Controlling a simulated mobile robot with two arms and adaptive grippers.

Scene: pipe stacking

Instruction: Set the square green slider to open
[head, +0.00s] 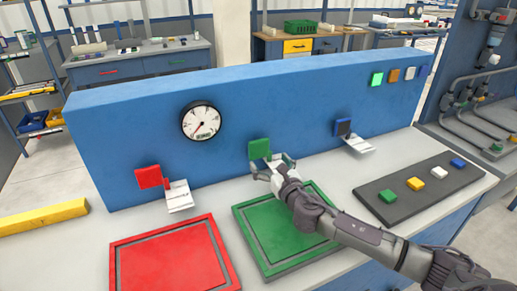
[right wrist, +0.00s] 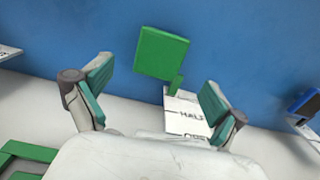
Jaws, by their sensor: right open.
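The square green slider (head: 259,148) sits on the front of the blue panel, above my right gripper. It also shows in the right wrist view (right wrist: 161,53), just beyond the open fingers and between them. A white label plate (right wrist: 188,114) below it reads "HALF", with another word partly hidden under it. My right gripper (head: 273,166) is open and empty, reaching in from the right in front of the plate. The fingers also show in the right wrist view (right wrist: 155,90), one on each side of the slider, apart from it. My left gripper is not in view.
Red (head: 172,258) and green (head: 305,251) trays and a dark board (head: 380,208) with colored blocks lie in front.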

